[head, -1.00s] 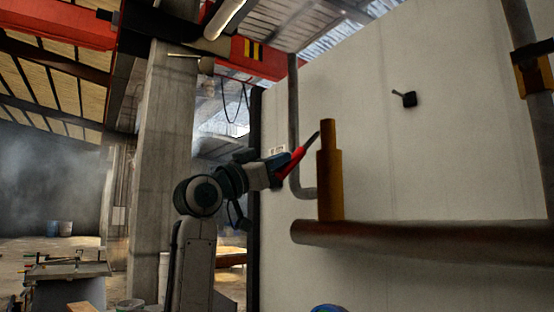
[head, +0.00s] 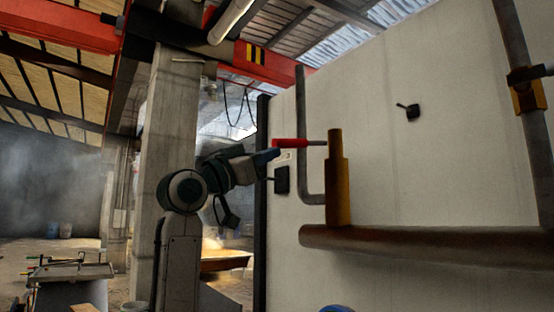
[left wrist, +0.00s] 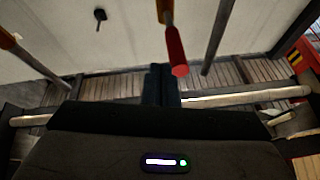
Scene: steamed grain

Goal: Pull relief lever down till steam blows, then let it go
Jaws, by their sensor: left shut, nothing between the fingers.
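The relief lever (head: 290,143) has a red grip and a thin dark rod. It stands about level, reaching left from the top of an upright brass valve (head: 338,185) on a rusty horizontal pipe. My left gripper (head: 272,155) is shut and empty, just below and left of the red grip's end. In the left wrist view the red lever (left wrist: 175,48) points toward the camera, above and right of the shut fingers (left wrist: 160,85); a small gap seems to separate them. No steam shows at the valve. My right gripper is not in view.
A pale wall panel (head: 380,150) stands behind the valve, with a small dark switch (head: 412,111) on it. The rusty pipe (head: 430,245) runs along below. A concrete column (head: 168,140) stands left, behind my arm. Hazy floor lies far left.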

